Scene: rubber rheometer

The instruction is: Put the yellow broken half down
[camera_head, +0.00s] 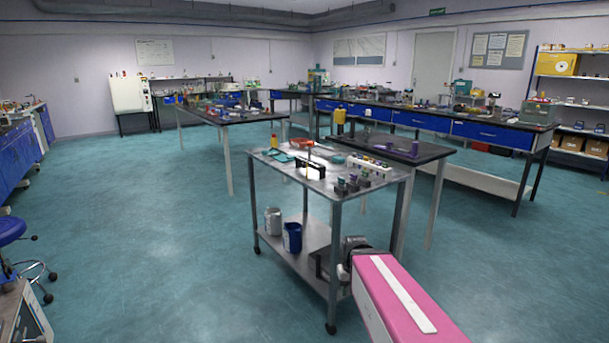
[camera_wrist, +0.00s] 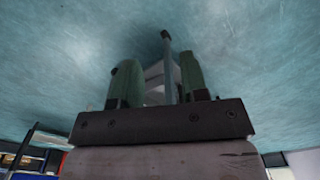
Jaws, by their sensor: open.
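My gripper (camera_wrist: 158,76) shows in the wrist view with its two green fingers apart. No yellow piece shows between them; pale grey parts and a thin leg-like bar appear behind, over the teal floor. In the head view, a small yellow object (camera_head: 274,140) stands at the left back edge of the metal cart (camera_head: 310,180), and a thin yellow upright piece (camera_head: 307,166) shows near the middle of its top. I cannot tell whether either is the yellow broken half. My fingers cannot be made out in the head view.
The cart top also holds a white rack with coloured pieces (camera_head: 368,166), dark blocks (camera_head: 348,184) and a teal tray (camera_head: 282,156). A white pot (camera_head: 273,221) and a blue container (camera_head: 292,236) stand on its lower shelf. A dark table (camera_head: 400,148) stands close behind.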

